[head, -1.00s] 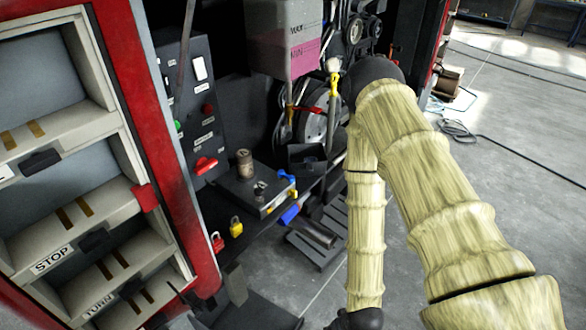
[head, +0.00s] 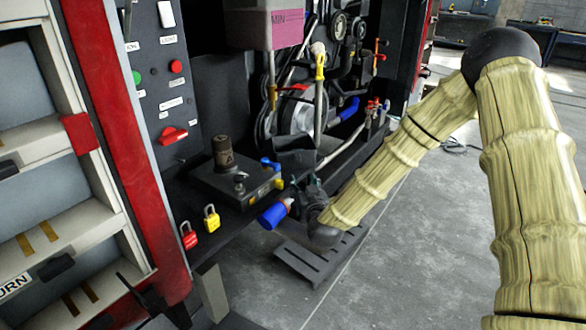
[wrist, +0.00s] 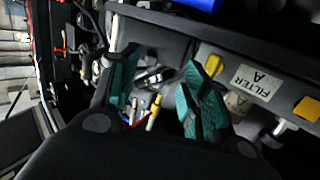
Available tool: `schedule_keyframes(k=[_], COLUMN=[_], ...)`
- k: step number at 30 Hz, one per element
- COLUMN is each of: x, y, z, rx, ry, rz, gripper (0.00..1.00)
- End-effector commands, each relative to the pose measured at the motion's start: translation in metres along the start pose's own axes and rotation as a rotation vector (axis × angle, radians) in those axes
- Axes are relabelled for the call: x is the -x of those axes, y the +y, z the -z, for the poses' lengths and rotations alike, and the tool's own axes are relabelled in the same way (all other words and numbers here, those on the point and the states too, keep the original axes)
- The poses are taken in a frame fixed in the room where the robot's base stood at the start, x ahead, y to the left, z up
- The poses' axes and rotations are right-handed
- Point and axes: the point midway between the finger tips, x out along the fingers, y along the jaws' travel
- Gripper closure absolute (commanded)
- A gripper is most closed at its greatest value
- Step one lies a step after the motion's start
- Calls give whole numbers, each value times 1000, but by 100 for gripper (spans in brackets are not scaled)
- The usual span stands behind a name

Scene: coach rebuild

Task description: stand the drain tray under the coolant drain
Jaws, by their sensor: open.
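A dark open-topped tray (head: 296,160), which looks like the drain tray, sits at the shelf's edge, right of the filter box. My gripper (head: 306,182) is just in front of and below it, with teal fingertips apart. In the wrist view my open gripper (wrist: 160,92) has a grey surface, probably the tray (wrist: 170,45), beyond and between its fingers. I cannot tell whether they touch it. I cannot tell which outlet is the coolant drain.
The filter box (head: 235,182), with a brown cylinder on top, stands left of my gripper; its label (wrist: 254,82) reads "FILTER A". A blue cylinder (head: 273,215) is close by. Red and yellow padlocks (head: 211,218) hang at the shelf edge. A slatted step (head: 300,265) lies below.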

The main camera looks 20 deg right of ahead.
Motion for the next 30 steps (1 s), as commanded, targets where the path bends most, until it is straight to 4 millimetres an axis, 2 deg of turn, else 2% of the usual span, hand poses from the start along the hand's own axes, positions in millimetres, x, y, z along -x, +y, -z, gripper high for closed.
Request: schedule_keyframes(k=[4, 9, 16, 25, 30], x=[-13, -26, -57, -76, -98], y=[11, 15, 16, 15, 11], z=[20, 30, 32, 33, 30], rx=[0, 2, 2, 2, 1], ry=[78, 101, 100, 99, 99], rz=[-36, -48, -47, -46, -47], gripper=[54, 54, 54, 54, 54])
